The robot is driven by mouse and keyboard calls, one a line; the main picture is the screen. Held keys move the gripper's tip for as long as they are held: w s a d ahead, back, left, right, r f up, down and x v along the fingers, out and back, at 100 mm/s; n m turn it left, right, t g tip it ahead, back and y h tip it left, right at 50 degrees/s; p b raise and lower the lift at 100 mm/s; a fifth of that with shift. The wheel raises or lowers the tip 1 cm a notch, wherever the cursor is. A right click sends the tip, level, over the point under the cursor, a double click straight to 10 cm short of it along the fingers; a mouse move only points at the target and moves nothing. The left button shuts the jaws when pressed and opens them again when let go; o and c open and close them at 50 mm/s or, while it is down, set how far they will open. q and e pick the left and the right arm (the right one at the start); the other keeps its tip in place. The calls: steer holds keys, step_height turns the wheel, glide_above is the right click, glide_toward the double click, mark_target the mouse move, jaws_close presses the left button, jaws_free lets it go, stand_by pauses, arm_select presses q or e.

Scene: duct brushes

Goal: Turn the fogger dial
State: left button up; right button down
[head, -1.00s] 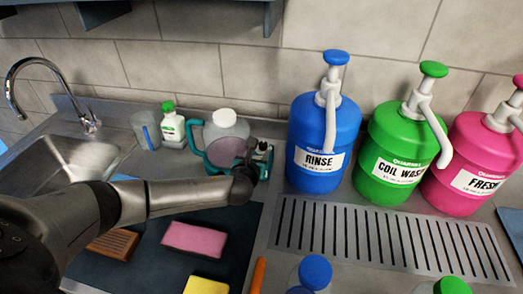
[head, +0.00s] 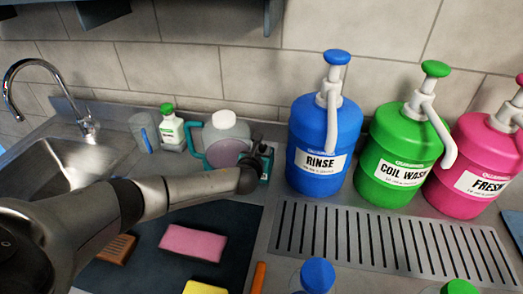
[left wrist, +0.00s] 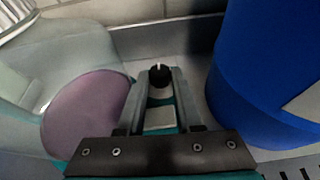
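The fogger, with a pale translucent tank (head: 224,130), a purple round face and a teal body, stands by the back wall, left of the blue jug. In the left wrist view its purple face (left wrist: 88,115) fills the left side. A small black dial (left wrist: 159,77) with a white mark shows at the fingertips. My left gripper (left wrist: 160,88) is open, one finger on each side of the dial; I cannot tell if they touch it. In the head view my left gripper (head: 262,156) is partly hidden behind its wrist. My right gripper is not in view.
A blue RINSE jug (head: 318,115) stands close on the right, with green (head: 396,160) and pink (head: 470,165) jugs beyond. A white bottle (head: 171,132) and a cup (head: 143,132) stand left. A slotted drain (head: 390,238), sponges and a sink are nearby.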

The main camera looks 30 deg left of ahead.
arm_select(q)
jaws_close()
steer(key=shift+d+n+y, duration=0.1)
steer(key=shift+n+y, duration=0.2)
steer(key=shift+y, duration=0.1)
steer(key=shift+w+d+n+g+y+p, duration=0.1)
steer(key=shift+d+n+g+y+p, duration=0.15)
steer(key=shift+n+g+y+p, duration=0.45)
steer(key=shift+w+d+n+g+y, duration=0.15)
steer(key=shift+n+g+y, duration=0.25)
steer(key=shift+n+y, duration=0.75)
steer(key=shift+n+g+y+b, duration=0.7)
steer(key=shift+n+y+b, duration=0.15)
steer(key=shift+n, duration=0.1)
steer(key=shift+o, duration=1.4)
jaws_free()
